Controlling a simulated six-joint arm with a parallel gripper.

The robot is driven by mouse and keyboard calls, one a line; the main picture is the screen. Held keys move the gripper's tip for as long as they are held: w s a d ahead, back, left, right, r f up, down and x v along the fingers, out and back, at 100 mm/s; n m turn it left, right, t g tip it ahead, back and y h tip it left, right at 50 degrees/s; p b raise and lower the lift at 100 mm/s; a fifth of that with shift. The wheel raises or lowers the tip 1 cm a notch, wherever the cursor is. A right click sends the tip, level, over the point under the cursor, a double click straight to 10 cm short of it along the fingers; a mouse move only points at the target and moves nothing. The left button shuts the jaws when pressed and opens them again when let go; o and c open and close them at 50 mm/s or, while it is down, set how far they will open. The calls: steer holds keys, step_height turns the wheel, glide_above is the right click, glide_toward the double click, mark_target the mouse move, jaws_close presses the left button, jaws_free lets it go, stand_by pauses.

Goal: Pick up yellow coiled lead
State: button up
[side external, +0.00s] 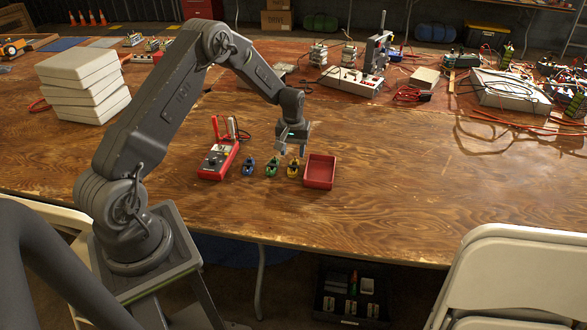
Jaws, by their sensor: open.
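The yellow coiled lead (293,171) is a small bundle on the wooden table, at the right end of a row of three. A green coiled lead (271,170) and a blue coiled lead (247,168) lie to its left. My gripper (290,152) points down just above the yellow lead, with its fingers apart. I see nothing held between them. The gap between the fingertips and the lead is too small to judge from this view.
A red open tray (320,172) sits right beside the yellow lead. White stacked blocks (83,85) are at the left. Electronics and cables crowd the back right; the table's front right is clear.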

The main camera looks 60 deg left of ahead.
mark_target(293, 167)
steer(key=shift+s+d+f, duration=0.1)
steer(key=shift+d+f, duration=0.1)
steer(key=shift+f, duration=1.25)
steer(key=shift+s+d+f, duration=0.1)
steer(key=shift+d+f, duration=0.1)
steer(key=shift+f, duration=1.25)
steer(key=shift+c, duration=0.4)
steer(key=c, duration=0.6)
steer(key=shift+c, duration=0.2)
